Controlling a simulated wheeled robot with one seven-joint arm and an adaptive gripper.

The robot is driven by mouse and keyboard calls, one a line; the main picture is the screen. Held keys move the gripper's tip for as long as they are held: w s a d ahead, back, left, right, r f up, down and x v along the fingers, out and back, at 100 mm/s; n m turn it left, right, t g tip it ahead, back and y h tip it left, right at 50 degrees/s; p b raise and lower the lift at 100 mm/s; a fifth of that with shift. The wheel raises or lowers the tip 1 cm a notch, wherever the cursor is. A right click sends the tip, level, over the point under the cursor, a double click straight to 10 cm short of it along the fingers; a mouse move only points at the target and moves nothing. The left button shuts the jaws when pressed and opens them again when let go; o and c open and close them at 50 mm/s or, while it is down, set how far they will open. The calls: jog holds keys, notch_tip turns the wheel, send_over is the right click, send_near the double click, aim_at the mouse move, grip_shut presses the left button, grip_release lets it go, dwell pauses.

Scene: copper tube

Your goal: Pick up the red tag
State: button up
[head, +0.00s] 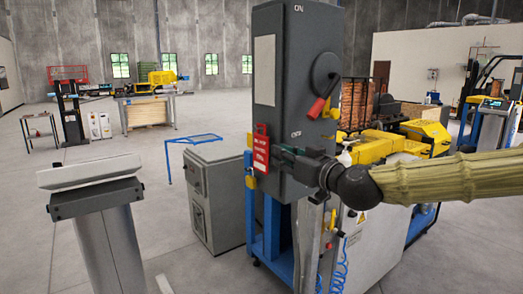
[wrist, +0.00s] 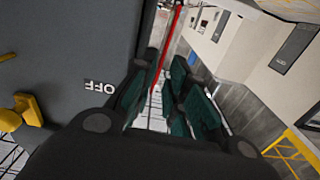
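The red tag (head: 261,149) has white lettering and hangs upright at the left front edge of a tall grey switch box. In the wrist view the tag (wrist: 172,35) shows nearly edge-on as a thin red strip. My gripper (head: 279,156) is at the tag's right side, close against the box. In the wrist view my gripper (wrist: 165,70) has its dark green finger pads apart, with floor showing between them. The strip runs down into this gap, nearer the left finger. I cannot tell whether a pad touches it.
The grey switch box (head: 290,80) has a red-tipped lever (head: 317,107) above my gripper. Its wall, marked OFF, lies close on the left in the wrist view (wrist: 75,50). A grey cabinet (head: 215,195) and a grey pedestal (head: 105,235) stand left. Yellow machinery (head: 385,147) stands behind my arm.

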aim_at(261, 170)
jog(key=shift+p+x, duration=1.6)
jog(key=shift+x, duration=1.85)
jog(key=shift+p+x, duration=0.55)
jog(key=shift+x, duration=0.8)
jog(key=shift+s, duration=0.15)
jog(key=shift+c, duration=0.4)
grip_shut()
